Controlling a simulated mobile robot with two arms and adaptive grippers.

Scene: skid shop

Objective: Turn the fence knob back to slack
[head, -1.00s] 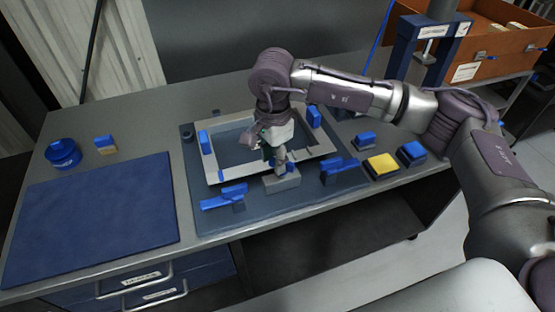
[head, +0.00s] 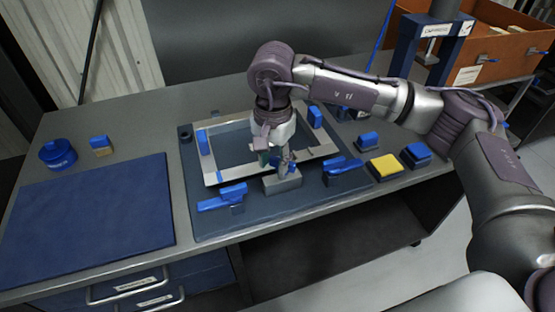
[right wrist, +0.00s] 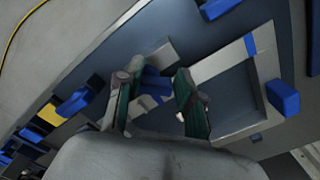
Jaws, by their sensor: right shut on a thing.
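The blue fence knob (right wrist: 155,84) sits between the two green-padded fingers of my right gripper (right wrist: 155,98) in the right wrist view. In the head view my right gripper (head: 281,160) points down over a grey block (head: 282,184) at the front edge of the pale frame. It is shut on the knob, and a bit of the knob's blue (head: 292,169) shows beside the fingers. The fingers hide most of the knob, so its exact angle is hard to tell. My left gripper is not in view.
The pale frame (head: 211,169) lies on a dark blue board (head: 215,227). Blue clamps stand left (head: 222,198) and right (head: 343,167) of the block. A yellow-topped block (head: 384,167) lies farther right. A bare blue mat (head: 85,215) covers the table's left side.

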